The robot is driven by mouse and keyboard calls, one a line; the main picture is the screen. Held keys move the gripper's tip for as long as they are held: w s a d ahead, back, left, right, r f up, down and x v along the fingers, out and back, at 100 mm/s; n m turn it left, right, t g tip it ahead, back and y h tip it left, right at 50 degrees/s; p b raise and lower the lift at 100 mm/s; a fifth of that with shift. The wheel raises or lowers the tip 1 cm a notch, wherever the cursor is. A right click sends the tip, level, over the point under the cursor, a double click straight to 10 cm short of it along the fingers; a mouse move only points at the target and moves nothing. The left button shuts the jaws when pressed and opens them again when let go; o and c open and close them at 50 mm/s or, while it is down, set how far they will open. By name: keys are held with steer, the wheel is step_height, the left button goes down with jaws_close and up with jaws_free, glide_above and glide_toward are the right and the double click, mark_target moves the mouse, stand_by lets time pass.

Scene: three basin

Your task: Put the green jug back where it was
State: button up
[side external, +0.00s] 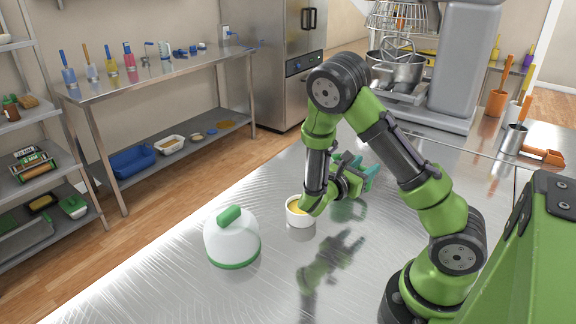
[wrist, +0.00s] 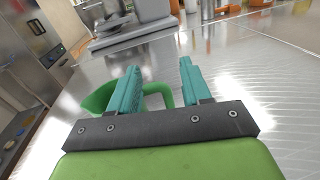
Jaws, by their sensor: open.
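The green jug (wrist: 97,98) shows in the wrist view, partly hidden behind my left finger. Its looped handle (wrist: 158,93) shows in the gap between my two teal fingers. My gripper (wrist: 160,68) is open, with the fingers apart on either side of part of the handle; I cannot tell whether either touches it. In the side view my gripper (side external: 368,173) is low over the metal table, pointing right. There the jug is mostly hidden by the gripper and arm, so its contact with the table is unclear.
A small white bowl with yellow contents (side external: 300,213) stands close left of my wrist. A white domed container with green handle and base (side external: 232,241) stands farther left. A large mixer (side external: 455,65) stands behind. The table's near left is clear.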

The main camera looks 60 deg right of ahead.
steer(key=s+a+r+m+g+y, duration=0.1)
steer(key=s+a+m+g+y, duration=0.1)
steer(key=s+a+m+y, duration=0.5)
steer(key=w+a+r+m+t+y, duration=0.2)
steer(key=a+r+m+t+y, duration=0.4)
steer(key=a, duration=0.4)
steer(key=w+a+r+m+t+y, duration=0.3)
steer(key=a+r+m+t+y, duration=0.3)
steer(key=a, duration=0.3)
steer(key=shift+a+r+y, duration=0.35)
steer(key=shift+r+y, duration=0.05)
steer(key=shift+r, duration=0.15)
